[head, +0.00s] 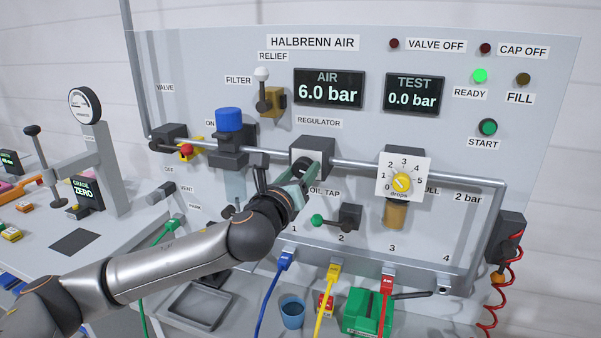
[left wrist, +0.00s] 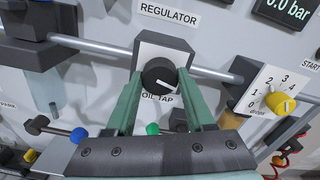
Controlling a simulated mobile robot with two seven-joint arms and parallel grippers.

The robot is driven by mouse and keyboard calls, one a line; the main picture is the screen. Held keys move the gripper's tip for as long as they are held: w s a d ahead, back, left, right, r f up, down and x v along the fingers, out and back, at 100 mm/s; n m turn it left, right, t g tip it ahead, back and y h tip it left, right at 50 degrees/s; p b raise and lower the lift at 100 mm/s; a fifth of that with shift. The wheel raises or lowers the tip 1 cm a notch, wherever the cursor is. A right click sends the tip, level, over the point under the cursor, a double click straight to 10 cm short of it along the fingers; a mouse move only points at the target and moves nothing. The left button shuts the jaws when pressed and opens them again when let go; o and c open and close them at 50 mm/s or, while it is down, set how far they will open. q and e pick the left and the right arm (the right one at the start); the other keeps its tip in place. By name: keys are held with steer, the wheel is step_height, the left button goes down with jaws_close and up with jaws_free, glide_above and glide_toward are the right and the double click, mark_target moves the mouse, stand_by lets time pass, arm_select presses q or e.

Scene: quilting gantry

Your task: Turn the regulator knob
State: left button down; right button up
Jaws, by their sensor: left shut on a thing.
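The regulator knob (left wrist: 158,73) is a round black knob with a white pointer line. It sits on the front of the dark regulator block (head: 312,153), under the REGULATOR label. In the left wrist view the pointer line slants to the lower right. My left gripper (head: 304,174) is shut on the knob, with one green finger on each side of it in the left wrist view (left wrist: 159,80). In the head view the fingers and wrist hide part of the knob. The AIR display (head: 329,89) reads 6.0 bar. My right gripper is not in view.
A pipe (head: 455,176) runs through the block to both sides. The blue-topped filter (head: 229,120) is to the left, the yellow drops dial (head: 402,182) to the right. The oil tap with its green-ended lever (head: 349,216) sits just below. The READY lamp (head: 480,76) glows green.

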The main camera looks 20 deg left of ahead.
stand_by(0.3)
arm_select(q)
steer(key=shift+c, duration=1.3)
jaws_free()
steer(key=s+b, duration=0.2)
steer(key=s, duration=1)
steer(key=shift+s+a, duration=0.2)
steer(key=shift+s, duration=0.05)
steer(key=shift+f, duration=0.1)
